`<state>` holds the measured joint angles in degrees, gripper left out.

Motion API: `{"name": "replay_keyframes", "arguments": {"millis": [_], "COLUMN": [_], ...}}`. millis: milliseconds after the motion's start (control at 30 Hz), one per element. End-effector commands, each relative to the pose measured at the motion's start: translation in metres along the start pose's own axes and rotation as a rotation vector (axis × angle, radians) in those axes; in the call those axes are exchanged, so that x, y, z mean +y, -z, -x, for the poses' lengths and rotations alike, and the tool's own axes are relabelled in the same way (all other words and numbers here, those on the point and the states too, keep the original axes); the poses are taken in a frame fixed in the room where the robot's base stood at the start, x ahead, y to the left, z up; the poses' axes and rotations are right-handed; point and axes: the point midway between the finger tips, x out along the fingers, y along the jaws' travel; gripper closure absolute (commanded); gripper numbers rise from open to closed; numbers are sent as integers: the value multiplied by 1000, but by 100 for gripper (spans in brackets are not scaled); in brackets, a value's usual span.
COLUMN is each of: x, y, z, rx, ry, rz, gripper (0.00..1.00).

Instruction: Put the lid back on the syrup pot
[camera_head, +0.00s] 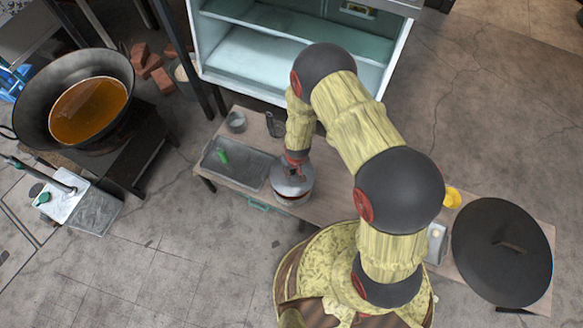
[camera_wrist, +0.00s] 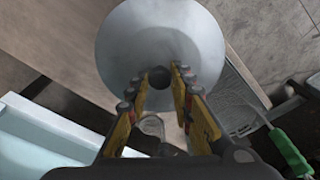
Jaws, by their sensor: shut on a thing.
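My gripper (camera_head: 296,158) is shut on the dark knob of a round silver lid (camera_head: 289,179). In the wrist view, my gripper's yellow fingers (camera_wrist: 159,82) close around this knob, and the lid (camera_wrist: 160,35) fills the top middle. The small syrup pot (camera_head: 293,200) is directly below the lid in the head view, on the wooden table. A reddish-brown band shows under the lid's near edge. I cannot tell whether the lid touches the pot's rim. The lid hides the pot in the wrist view.
A grey tray (camera_head: 240,168) with a green-handled tool (camera_head: 221,156) lies left of the pot. A small metal cup (camera_head: 236,122) stands behind it. A large black disc (camera_head: 502,252) covers the table's right end. A wok (camera_head: 35,92) of amber liquid stands far left. An open cabinet (camera_head: 250,55) is behind.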

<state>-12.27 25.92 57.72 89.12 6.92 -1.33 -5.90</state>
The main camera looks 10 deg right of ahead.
Motion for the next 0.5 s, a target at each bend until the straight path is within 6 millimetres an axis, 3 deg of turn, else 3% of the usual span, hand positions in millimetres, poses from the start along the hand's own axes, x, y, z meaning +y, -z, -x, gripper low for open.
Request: {"name": "replay_keyframes", "arguments": {"millis": [500], "x": [0], "y": [-6], "z": [-42], "rx": [0], "ry": [0], "rz": [1], "gripper": [100]}}
